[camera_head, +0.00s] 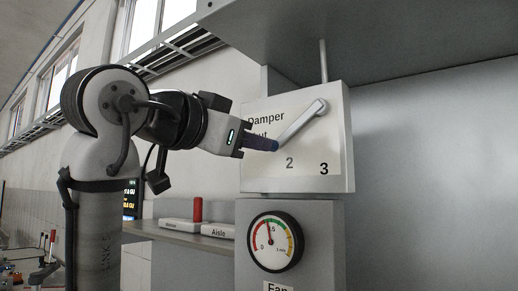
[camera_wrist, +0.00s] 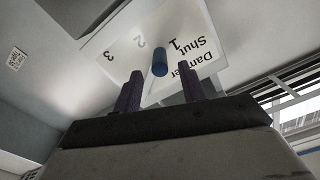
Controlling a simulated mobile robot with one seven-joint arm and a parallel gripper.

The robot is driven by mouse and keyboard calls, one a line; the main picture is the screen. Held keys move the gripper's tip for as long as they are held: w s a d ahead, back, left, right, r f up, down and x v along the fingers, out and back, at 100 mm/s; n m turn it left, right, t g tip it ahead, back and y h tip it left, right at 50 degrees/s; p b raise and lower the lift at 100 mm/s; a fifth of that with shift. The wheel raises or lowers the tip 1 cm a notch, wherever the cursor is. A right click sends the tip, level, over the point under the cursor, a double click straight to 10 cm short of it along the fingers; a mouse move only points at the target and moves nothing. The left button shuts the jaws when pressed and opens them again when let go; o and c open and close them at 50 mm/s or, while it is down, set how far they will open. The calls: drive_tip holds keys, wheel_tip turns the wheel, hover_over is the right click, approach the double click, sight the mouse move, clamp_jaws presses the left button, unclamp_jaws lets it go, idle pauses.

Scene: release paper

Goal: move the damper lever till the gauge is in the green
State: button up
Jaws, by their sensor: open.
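The damper panel (camera_head: 335,165) is a white box face marked Damper, Shut, 2 and 3; the wrist view also shows a 1. Its pale grey lever (camera_head: 301,122) slants down-left from a pivot at the upper right. The lever's blue knob (camera_wrist: 160,63) lies near the 1 in the wrist view. My gripper (camera_wrist: 161,72) is open, with its two dark fingers on either side of the knob's line; I cannot tell if they touch it. In the head view my gripper (camera_head: 272,145) is at the lever's lower end. The round gauge (camera_head: 275,242) has red, yellow and green bands; its needle points up, slightly left, short of green.
A grey hood (camera_head: 400,40) overhangs the panel. A ledge (camera_head: 180,236) at the left bears labelled plates, one reading Aisle (camera_head: 219,231), and a red cylinder (camera_head: 198,209). A Fan label (camera_head: 278,287) sits below the gauge. Space right of the panel is clear.

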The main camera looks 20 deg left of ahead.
drive_tip(key=b+v, duration=0.1)
drive_tip(key=v, duration=0.8)
drive_tip(key=shift+b, duration=0.4)
